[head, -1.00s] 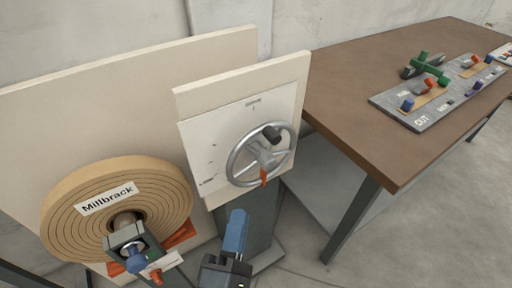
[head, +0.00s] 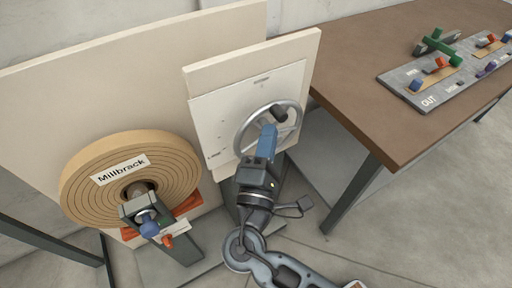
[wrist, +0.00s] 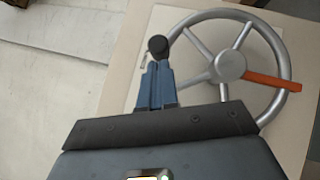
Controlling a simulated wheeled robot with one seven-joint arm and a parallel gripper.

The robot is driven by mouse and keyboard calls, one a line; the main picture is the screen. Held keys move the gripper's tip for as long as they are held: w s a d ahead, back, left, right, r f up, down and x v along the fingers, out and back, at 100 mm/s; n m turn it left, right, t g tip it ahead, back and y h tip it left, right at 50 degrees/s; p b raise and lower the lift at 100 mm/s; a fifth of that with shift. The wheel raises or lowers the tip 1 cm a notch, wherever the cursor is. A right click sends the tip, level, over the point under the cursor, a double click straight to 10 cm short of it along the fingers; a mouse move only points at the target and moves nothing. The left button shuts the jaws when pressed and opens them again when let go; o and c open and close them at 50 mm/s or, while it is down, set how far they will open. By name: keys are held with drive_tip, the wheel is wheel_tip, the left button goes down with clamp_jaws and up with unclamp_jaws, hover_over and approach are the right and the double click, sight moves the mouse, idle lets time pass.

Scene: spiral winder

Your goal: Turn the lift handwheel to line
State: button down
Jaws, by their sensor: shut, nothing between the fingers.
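The lift handwheel (head: 298,120) is a silver spoked wheel on a pale panel (head: 205,125). Its black knob (head: 280,113) sits near the upper part of the rim. In the wrist view, the wheel's hub (wrist: 230,65) is right of centre, with an orange pointer (wrist: 272,82) reaching to the right rim. My gripper (head: 268,132) has blue fingers, shut and empty, in front of the wheel. In the wrist view the fingertips (wrist: 157,64) are just below the knob (wrist: 157,46); I cannot tell if they touch it. The gripper hides the wheel's lower middle in the head view.
A large tan roll marked Millbrack (head: 125,180) stands left on its spindle. A brown table (head: 350,85) at right holds a grey control board (head: 425,95) with coloured knobs. Open floor lies at lower right.

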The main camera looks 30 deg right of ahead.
drive_tip(key=shift+d+r, duration=0.15)
drive_tip(key=shift+d, duration=0.25)
drive_tip(key=shift+d+r+m+g+p, duration=0.15)
drive_tip(key=shift+d+m+g+p, duration=0.15)
drive_tip(key=shift+m, duration=0.1)
drive_tip(key=shift+d+r+m, duration=0.15)
drive_tip(key=shift+d+m, duration=0.1)
drive_tip(key=shift+m, duration=0.05)
